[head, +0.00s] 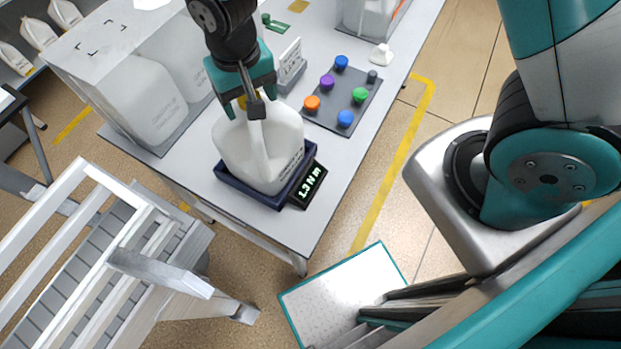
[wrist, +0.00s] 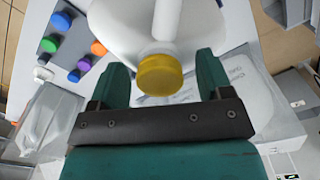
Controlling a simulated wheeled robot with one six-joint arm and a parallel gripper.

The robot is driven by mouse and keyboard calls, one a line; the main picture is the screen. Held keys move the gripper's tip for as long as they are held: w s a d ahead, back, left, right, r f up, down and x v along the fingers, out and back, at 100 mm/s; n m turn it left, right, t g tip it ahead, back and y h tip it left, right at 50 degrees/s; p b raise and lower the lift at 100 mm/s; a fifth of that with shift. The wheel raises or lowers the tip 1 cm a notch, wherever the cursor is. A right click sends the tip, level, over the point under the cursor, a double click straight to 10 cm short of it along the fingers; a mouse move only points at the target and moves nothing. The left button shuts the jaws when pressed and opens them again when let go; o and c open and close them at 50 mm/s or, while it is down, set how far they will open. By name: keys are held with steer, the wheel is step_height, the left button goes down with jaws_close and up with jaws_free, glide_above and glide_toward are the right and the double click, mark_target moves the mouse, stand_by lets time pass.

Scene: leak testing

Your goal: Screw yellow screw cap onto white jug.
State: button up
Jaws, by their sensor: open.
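The white jug (head: 262,150) stands upright on a dark blue scale (head: 248,190) near the front end of the table; it also shows in the wrist view (wrist: 125,28). The yellow screw cap (wrist: 160,75) sits at the jug's mouth in the wrist view. My gripper (head: 250,102) is over the jug's neck. In the wrist view its two fingers (wrist: 158,85) are open, one on each side of the cap, with visible gaps. I cannot tell how tightly the cap is seated.
The scale has a lit display (head: 308,184). A grey board (head: 342,103) with several coloured caps lies to the right, beside a small sign (head: 290,62). A clear case (head: 130,85) with white jugs stands to the left. A stepped platform (head: 110,255) is in front.

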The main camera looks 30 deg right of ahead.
steer(key=n, duration=1)
steer(key=shift+p, duration=0.35)
jaws_close()
steer(key=c, duration=0.5)
jaws_free()
steer(key=shift+m, duration=0.4)
steer(key=o, duration=0.5)
